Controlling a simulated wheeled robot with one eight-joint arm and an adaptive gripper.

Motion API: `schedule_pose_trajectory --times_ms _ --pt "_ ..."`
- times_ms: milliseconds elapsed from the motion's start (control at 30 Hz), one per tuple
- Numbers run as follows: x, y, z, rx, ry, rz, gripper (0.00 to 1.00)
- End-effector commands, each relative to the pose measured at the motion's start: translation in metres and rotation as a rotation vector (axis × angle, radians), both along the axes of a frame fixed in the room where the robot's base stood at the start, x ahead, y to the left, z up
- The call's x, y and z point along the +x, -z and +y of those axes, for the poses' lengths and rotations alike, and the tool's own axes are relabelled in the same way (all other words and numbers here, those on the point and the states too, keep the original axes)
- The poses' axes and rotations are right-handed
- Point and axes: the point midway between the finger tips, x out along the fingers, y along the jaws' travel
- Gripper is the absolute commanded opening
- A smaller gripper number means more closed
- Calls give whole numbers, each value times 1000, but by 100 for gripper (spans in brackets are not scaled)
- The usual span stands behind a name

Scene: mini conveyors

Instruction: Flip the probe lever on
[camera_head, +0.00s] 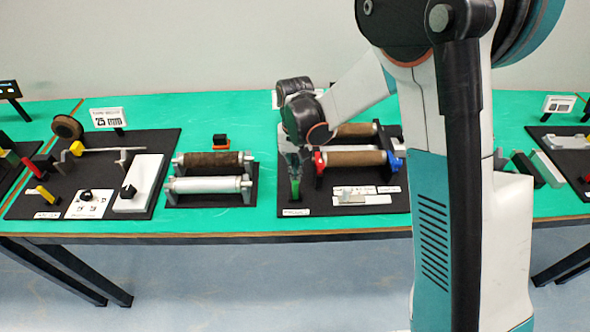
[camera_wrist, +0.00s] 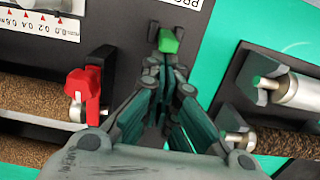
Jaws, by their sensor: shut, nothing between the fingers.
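A small green lever (camera_wrist: 168,41), the likely probe lever, stands on a black base plate in the wrist view. A label starting "PRO" (camera_wrist: 186,5) lies beside it, cut off by the picture edge. In the head view the green lever (camera_head: 296,188) is at the front left of the middle station. My gripper (camera_wrist: 165,70) is shut and empty, its fingertips just short of the lever; I cannot tell whether they touch. In the head view my gripper (camera_head: 294,168) points down just above the lever.
A red lever (camera_wrist: 84,90) stands left of my gripper in the wrist view, beside a brown roller (camera_wrist: 28,92). Metal-ended rollers (camera_wrist: 285,88) lie to the right. In the head view, a roller station (camera_head: 210,200) stands to the left, with green table (camera_head: 268,165) between.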

Motion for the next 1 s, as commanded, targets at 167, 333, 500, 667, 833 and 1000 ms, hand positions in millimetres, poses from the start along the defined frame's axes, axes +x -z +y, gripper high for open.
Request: schedule_pose_trajectory --times_ms 167,333,500,667,833,1000 --pt "-3 -1 0 -2 0 -52 0" --pt "-5 -2 0 -3 -1 -98 0" --pt "-7 -3 0 -3 0 -96 0" --pt "-9 -3 1 -3 -1 -95 0" --pt "-15 -5 1 -3 -1 -95 0" --pt "-28 -6 1 -7 -3 -225 0"
